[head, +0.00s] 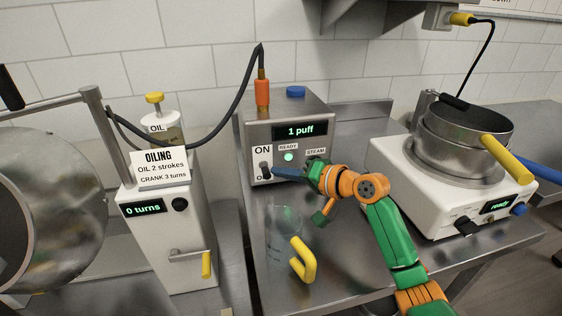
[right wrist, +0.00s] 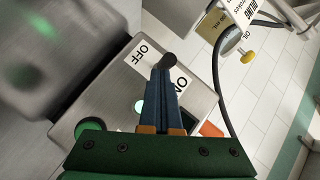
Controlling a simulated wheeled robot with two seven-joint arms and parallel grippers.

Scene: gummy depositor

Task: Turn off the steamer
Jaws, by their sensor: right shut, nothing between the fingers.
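The steamer (head: 320,155) is a grey metal box in the middle of the head view. Its display reads "1 puff" and the green READY light (head: 289,157) is lit. Its dark toggle switch (head: 264,168) sits between the ON and OFF labels on the front; it also shows in the right wrist view (right wrist: 168,60). I cannot tell for sure which way the switch is tipped. My right gripper (head: 277,172) is shut and empty, its blue fingertips right at the switch, touching or nearly so. The fingers partly hide the OFF label in the head view. My left gripper is not in view.
A glass jug with a yellow handle (head: 303,262) stands in front of the steamer, below my right gripper. The oiling unit (head: 168,235) is at left. A white heater (head: 455,205) with a steel pan (head: 465,130) is at right. A hose rises from the steamer's orange fitting (head: 262,95).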

